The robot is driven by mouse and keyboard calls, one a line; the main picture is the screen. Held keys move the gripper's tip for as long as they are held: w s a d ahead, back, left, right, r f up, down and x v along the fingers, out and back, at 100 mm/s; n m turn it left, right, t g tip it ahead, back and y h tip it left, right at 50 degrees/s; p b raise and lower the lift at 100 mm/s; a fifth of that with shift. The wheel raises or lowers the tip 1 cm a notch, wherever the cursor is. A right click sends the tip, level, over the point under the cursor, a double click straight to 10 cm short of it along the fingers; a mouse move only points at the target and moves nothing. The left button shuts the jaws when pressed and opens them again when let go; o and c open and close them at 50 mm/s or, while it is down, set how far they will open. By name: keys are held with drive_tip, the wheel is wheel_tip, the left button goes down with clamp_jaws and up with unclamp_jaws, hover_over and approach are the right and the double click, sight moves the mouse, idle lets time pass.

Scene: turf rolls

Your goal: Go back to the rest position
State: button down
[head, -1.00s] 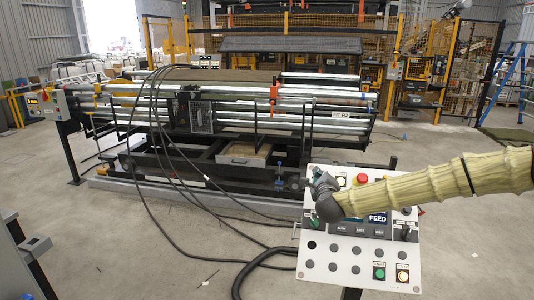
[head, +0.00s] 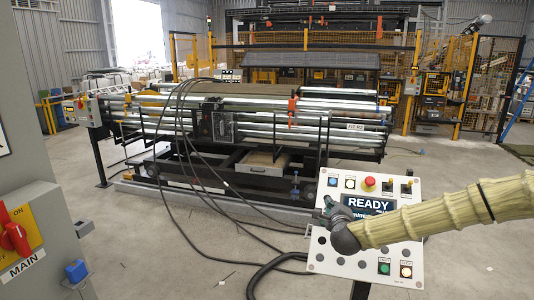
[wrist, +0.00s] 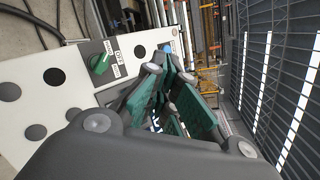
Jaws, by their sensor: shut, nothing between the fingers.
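My gripper (head: 328,212) is dark grey and closed, with nothing held. In the head view it is in front of the left side of the white control panel (head: 328,268), at the end of my ribbed cream arm. I cannot tell from the head view whether it touches the panel. In the wrist view the gripper (wrist: 172,118) shows green pads close together, beside the tilted panel (wrist: 60,75). A green selector knob (wrist: 101,64) is left of the fingers. The panel's display (head: 368,204) reads READY; my arm hides its lower part.
A roller machine (head: 240,140) with trailing black cables (head: 185,160) stands behind the panel. A grey cabinet (head: 42,200) with a red MAIN switch (head: 14,237) is close at left. Yellow fencing (head: 465,90) is at the back. Open concrete floor (head: 160,255) lies between cabinet and panel.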

drive_tip(key=s+a+f+n+g+y, duration=0.1)
drive_tip(key=s+a+f+n+g, duration=0.3)
drive_tip(key=s+f, duration=0.55)
drive_tip(key=s+a+f+n+g+y, duration=0.1)
drive_tip(key=s+a+f+n+y, duration=0.15)
drive_tip(key=s+f+n, duration=0.5)
drive_tip(key=s+a+f+n+g, duration=0.2)
drive_tip(key=s+a+f+g, duration=0.15)
drive_tip(key=s+f, duration=0.85)
drive_tip(key=s+d+f+n+g, duration=0.2)
drive_tip(key=s+d+f+n, duration=0.1)
drive_tip(key=s, duration=0.7)
drive_tip(key=s+d+f+n+g+h, duration=0.1)
drive_tip(key=s+d+f+n+g, duration=0.2)
drive_tip(key=s, duration=0.8)
drive_tip(key=s+d+f+n+g+h, duration=0.1)
drive_tip(key=s+d+f+n, duration=0.3)
drive_tip(key=s, duration=0.7)
wheel_tip(320, 180, down, 2)
drive_tip(key=shift+f+n+g, duration=0.15)
drive_tip(key=shift+n+g, duration=0.5)
drive_tip(key=shift+g, duration=0.2)
